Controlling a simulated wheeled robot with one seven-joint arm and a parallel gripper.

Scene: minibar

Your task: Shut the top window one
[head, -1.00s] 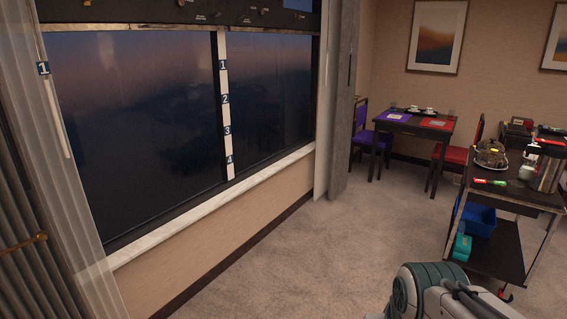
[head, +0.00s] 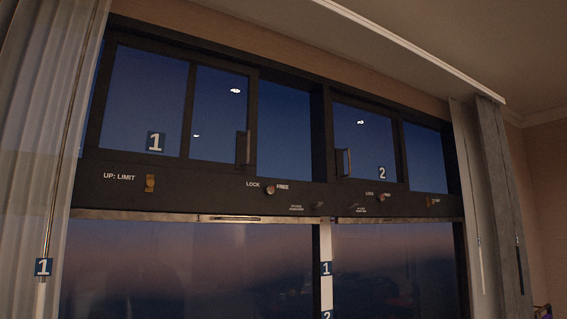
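My gripper is not in view.
Upper window two (head: 370,145) has its own handle (head: 343,162) and "2" label. A latch (head: 150,183) marked UP: LIMIT is at the left. Large lower panes (head: 190,265) lie beneath. Curtains (head: 40,120) hang at the left and right (head: 490,190).

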